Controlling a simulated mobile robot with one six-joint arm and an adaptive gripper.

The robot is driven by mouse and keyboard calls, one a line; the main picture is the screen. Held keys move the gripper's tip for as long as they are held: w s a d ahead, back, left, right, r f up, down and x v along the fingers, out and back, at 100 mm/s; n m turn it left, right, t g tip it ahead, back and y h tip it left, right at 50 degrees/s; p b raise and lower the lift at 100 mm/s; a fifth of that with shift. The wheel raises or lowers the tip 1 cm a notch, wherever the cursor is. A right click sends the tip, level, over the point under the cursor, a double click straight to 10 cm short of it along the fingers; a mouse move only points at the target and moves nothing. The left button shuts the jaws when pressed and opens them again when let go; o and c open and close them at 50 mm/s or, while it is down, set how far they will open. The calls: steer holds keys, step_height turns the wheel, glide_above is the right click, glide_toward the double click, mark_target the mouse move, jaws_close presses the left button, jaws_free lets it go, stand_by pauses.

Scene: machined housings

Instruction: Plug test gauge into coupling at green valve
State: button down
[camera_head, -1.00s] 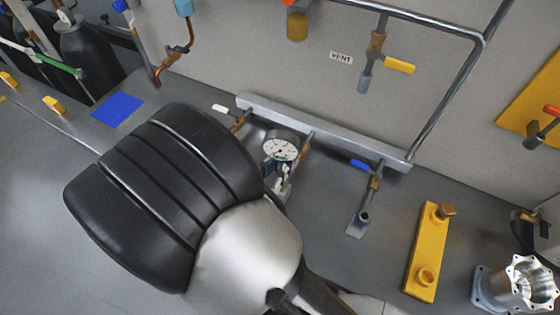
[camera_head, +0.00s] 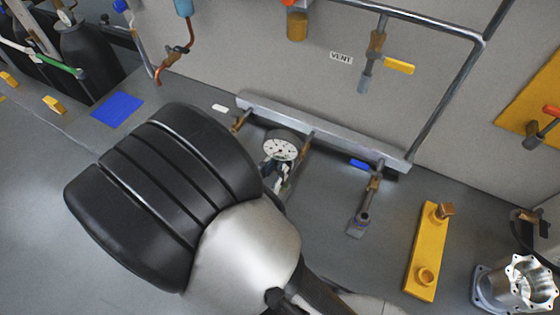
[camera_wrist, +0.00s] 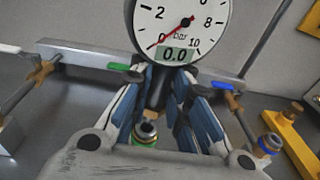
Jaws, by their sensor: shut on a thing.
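The test gauge (camera_wrist: 180,24) has a round white dial reading 0.0 bar on its display. It also shows in the head view (camera_head: 282,147), in front of the metal rail. My gripper (camera_wrist: 172,100) is shut on the gauge below its dial; in the head view its fingers (camera_head: 277,172) are partly hidden by my arm. The green valve handle (camera_wrist: 119,67) lies on the rail, left of the gauge. A green-ringed coupling (camera_wrist: 145,133) stands low between my fingers, partly hidden by my gripper. I cannot tell whether the gauge's stem touches it.
A blue valve handle (camera_wrist: 222,86) and a blue-ringed coupling (camera_wrist: 268,145) are to the right. The rail (camera_head: 330,131) runs along the wall. A yellow block (camera_head: 426,255) and a metal housing (camera_head: 520,285) stand further right. Bench between the blue coupling and yellow block is clear.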

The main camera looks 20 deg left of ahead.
steer(key=shift+f+b, duration=1.35)
steer(key=shift+f, duration=0.4)
steer(key=c, duration=1.4)
jaws_free()
steer(key=shift+c, duration=0.2)
steer(key=shift+s, duration=0.1)
steer(key=s+a+r, duration=0.1)
steer(key=s, duration=1)
steer(key=shift+s+a, duration=0.35)
